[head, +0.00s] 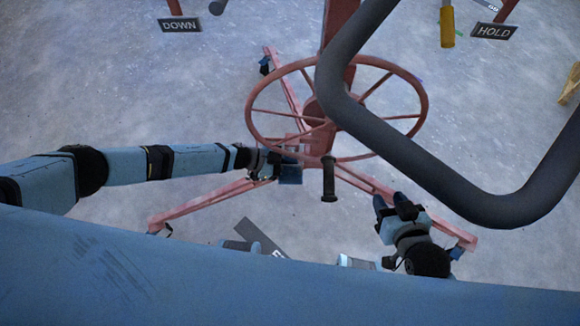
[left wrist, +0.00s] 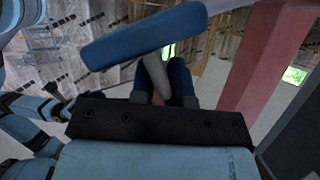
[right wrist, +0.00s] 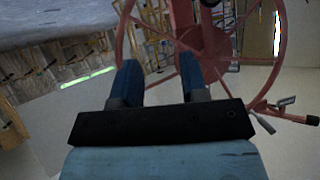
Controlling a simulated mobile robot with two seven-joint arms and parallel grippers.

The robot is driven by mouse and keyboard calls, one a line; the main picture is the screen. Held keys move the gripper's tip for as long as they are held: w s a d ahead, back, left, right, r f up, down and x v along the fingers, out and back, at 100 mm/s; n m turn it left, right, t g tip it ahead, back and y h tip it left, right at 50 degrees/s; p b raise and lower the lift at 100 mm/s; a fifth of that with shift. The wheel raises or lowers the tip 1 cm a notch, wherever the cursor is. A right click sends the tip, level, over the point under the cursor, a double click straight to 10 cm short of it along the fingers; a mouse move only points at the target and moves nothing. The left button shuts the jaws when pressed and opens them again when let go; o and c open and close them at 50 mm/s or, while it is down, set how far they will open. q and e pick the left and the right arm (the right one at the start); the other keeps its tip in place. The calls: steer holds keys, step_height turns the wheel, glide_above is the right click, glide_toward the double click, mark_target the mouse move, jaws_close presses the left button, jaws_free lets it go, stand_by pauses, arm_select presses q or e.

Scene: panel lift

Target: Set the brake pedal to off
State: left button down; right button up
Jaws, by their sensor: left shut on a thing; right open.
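My left gripper (head: 281,168) is at the red lift's mast, just below the left part of the handwheel. In the left wrist view its blue fingers (left wrist: 162,85) are closed around a grey lever (left wrist: 154,72), which looks like the brake pedal. I cannot read the pedal's setting. My right gripper (head: 392,204) is open and empty, right of the mast near a red leg. In the right wrist view its fingers (right wrist: 160,78) stand apart with nothing between them.
The red handwheel (head: 262,84) and its dark handle (head: 329,180) are close to both grippers. A thick dark bent bar (head: 400,150) crosses the right side. Signs read DOWN (head: 180,25) and HOLD (head: 493,31). Red legs spread over open grey floor.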

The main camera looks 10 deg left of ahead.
arm_select(q)
steer(key=shift+w+a+r, duration=0.1)
steer(key=shift+w+a, duration=0.2)
steer(key=shift+w, duration=0.15)
arm_select(e)
steer(key=shift+f, duration=0.15)
arm_select(q)
steer(key=c, duration=1.2)
jaws_free()
steer(key=shift+s, duration=0.1)
arm_select(e)
steer(key=shift+w, duration=0.1)
arm_select(q)
steer(key=shift+s, duration=0.1)
steer(key=shift+a+r, duration=0.1)
steer(key=shift+a, duration=0.15)
steer(key=p+v, duration=0.2)
steer(key=v, duration=1.1)
arm_select(e)
steer(key=shift+s+d+r, duration=0.2)
arm_select(q)
steer(key=shift+a, duration=0.1)
